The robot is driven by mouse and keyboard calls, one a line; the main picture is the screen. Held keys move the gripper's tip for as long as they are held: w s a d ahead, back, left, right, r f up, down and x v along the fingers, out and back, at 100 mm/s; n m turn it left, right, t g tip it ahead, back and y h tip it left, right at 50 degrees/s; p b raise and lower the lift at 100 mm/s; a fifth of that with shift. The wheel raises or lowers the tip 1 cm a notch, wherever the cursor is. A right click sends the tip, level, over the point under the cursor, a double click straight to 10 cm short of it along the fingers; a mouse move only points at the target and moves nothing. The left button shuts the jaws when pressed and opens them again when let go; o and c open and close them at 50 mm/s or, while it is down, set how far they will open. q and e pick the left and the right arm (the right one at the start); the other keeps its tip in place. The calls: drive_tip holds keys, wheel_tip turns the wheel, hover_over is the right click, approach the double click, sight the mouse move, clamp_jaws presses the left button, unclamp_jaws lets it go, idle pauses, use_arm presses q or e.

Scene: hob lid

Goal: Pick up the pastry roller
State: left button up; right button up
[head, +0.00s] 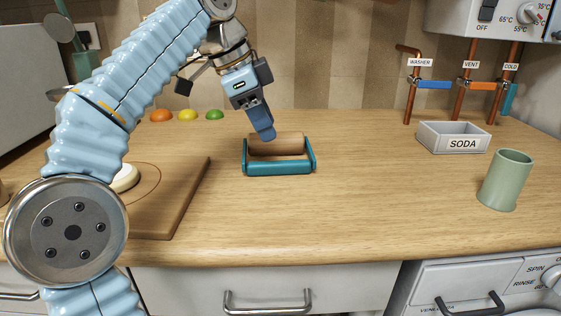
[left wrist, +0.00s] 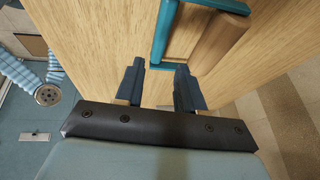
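The pastry roller (head: 278,168) lies on the wooden worktop, a brown wooden cylinder in a teal frame with a teal bar along its front. In the left wrist view the roller's wooden cylinder (left wrist: 218,43) and part of the teal frame lie just beyond the fingertips. My left gripper (head: 267,135) points down at the roller, its fingers overlapping the cylinder's back left part in the head view. In the left wrist view its two dark fingers (left wrist: 159,75) are apart with nothing held between them; contact with the frame cannot be told. My right gripper is not in view.
A wooden board (head: 180,205) with a pale round thing (head: 125,178) on it lies to the left. Orange, yellow and green round objects (head: 187,115) sit at the back. A SODA box (head: 453,138) and a green cup (head: 506,180) stand right. The worktop right of the roller is clear.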

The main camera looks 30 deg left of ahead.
sight(279, 162)
use_arm(q)
drive_tip(key=x, duration=0.3)
drive_tip(key=shift+f, duration=0.25)
drive_tip(key=x, duration=0.4)
drive_tip(key=shift+s+a+f, duration=0.1)
drive_tip(key=shift+a+f, duration=0.2)
drive_tip(key=shift+d+f, duration=0.15)
drive_tip(key=shift+f, duration=0.3)
clamp_jaws()
